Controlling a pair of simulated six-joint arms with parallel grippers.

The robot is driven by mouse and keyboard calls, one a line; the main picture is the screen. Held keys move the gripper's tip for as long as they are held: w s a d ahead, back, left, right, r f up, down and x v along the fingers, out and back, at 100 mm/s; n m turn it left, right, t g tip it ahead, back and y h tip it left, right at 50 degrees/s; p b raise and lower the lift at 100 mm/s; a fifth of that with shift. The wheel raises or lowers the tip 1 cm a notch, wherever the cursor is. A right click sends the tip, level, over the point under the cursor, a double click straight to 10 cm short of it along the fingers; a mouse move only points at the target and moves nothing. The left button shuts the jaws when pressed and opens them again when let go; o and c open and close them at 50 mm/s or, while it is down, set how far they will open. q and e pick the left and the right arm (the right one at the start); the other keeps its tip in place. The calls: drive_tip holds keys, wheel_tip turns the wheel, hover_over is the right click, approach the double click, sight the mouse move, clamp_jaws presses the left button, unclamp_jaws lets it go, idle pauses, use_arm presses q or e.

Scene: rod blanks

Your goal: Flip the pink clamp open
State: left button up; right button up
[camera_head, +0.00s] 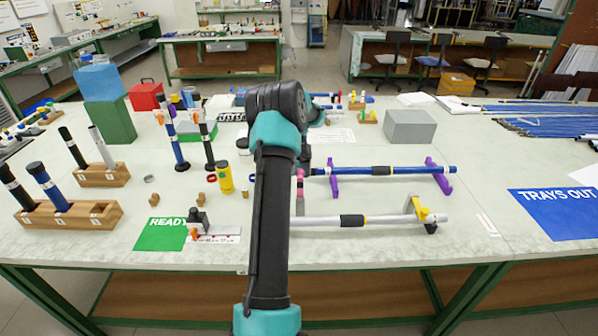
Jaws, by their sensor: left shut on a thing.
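The pink clamp (300,178) is near the table's middle, at the left end of the blue rod (385,171), mostly hidden behind my left arm. My left gripper (303,163) is at the pink clamp, shut on it. The arm covers most of the fingers, and how far the clamp is open cannot be told. The blue rod lies level across purple supports (440,176). A silver rod (390,219) with a dark middle band lies in front of it, with a yellow clamp (419,208) at its right end. My right gripper is not in view.
Wooden blocks (85,215) with upright rods stand at the left. A yellow bottle (225,178) and upright rods are left of my arm. A grey box (410,126) stands behind the blue rod. A blue "TRAYS OUT" sheet (555,213) lies at the right.

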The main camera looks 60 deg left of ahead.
use_arm(q)
drive_tip(key=v, duration=0.7)
drive_tip(key=shift+r, duration=0.15)
drive_tip(key=shift+w, duration=0.1)
drive_tip(key=shift+c, duration=0.2)
drive_tip(key=shift+r, duration=0.1)
drive_tip(key=c, duration=0.3)
drive_tip(key=shift+s+d+r+t+y, duration=0.2)
drive_tip(key=shift+d+r+t+y, duration=0.15)
drive_tip(key=shift+d+t, duration=0.25)
drive_tip(key=c, duration=0.3)
drive_tip(key=s+d+r+n+t+y, duration=0.1)
drive_tip(key=d+t, duration=0.1)
drive_tip(key=s+d+r+n+t+y, duration=0.1)
drive_tip(key=d+t+y, duration=0.1)
drive_tip(key=d, duration=0.1)
drive_tip(key=s+d+n+t+y, duration=0.1)
drive_tip(key=d+n+y, duration=0.1)
drive_tip(key=shift+s+d+r+t, duration=0.2)
drive_tip(key=shift+d+r+t, duration=0.1)
drive_tip(key=shift+r+t, duration=0.1)
clamp_jaws()
drive_tip(key=s+d+r+n+t+y, duration=0.1)
drive_tip(key=s+d+n+t+y, duration=0.2)
drive_tip(key=s+d+y, duration=0.3)
drive_tip(key=shift+s+d+r+n, duration=0.25)
drive_tip(key=shift+s+d+n, duration=0.35)
drive_tip(key=shift+s+d, duration=0.55)
drive_tip(key=shift+y, duration=0.25)
